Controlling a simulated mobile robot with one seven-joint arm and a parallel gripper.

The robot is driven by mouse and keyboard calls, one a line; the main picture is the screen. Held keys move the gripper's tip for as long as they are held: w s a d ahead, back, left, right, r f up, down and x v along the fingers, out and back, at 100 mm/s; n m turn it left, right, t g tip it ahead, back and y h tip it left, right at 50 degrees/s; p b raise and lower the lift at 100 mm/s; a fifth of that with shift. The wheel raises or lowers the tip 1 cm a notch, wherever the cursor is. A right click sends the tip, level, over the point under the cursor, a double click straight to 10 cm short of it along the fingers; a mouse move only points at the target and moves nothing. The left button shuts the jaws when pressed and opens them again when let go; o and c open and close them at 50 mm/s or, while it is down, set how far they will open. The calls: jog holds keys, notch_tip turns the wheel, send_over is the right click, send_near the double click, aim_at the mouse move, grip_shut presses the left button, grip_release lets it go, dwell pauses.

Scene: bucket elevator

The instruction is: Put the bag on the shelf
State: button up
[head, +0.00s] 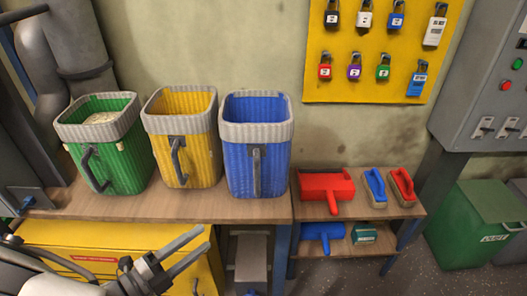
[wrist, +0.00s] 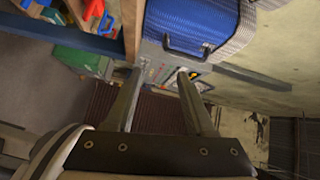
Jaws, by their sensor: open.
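No separate bag stands out clearly. A beige mass (head: 103,118), which I cannot identify for sure, lies inside the green bucket (head: 125,160) on the wooden bench. A yellow bucket (head: 200,158) and a blue bucket (head: 240,178) stand beside it, each with a grey rim and front handle. The blue bucket also shows in the wrist view (wrist: 180,17). The wooden shelf (head: 345,209) at the right holds a red dustpan and brushes. My gripper (head: 205,238) is open and empty, low in front of the bench; it also shows in the wrist view (wrist: 158,72).
A blue dustpan (head: 321,233) and a small teal box (head: 363,235) lie on the lower shelf. A yellow cabinet (head: 70,238) stands under the bench. A green bin (head: 475,225) stands at the right. A padlock board (head: 381,60) hangs on the wall.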

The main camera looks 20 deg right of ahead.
jog(key=shift+n+t, duration=0.4)
jog(key=shift+n, duration=0.1)
jog(key=shift+r+p+x, duration=0.15)
jog(key=shift+x, duration=4.15)
jog(key=shift+r+p+x, duration=0.15)
jog(key=shift+x, duration=4.1)
jog(key=shift+w+a, duration=0.1)
jog(key=shift+w, duration=0.05)
grip_shut()
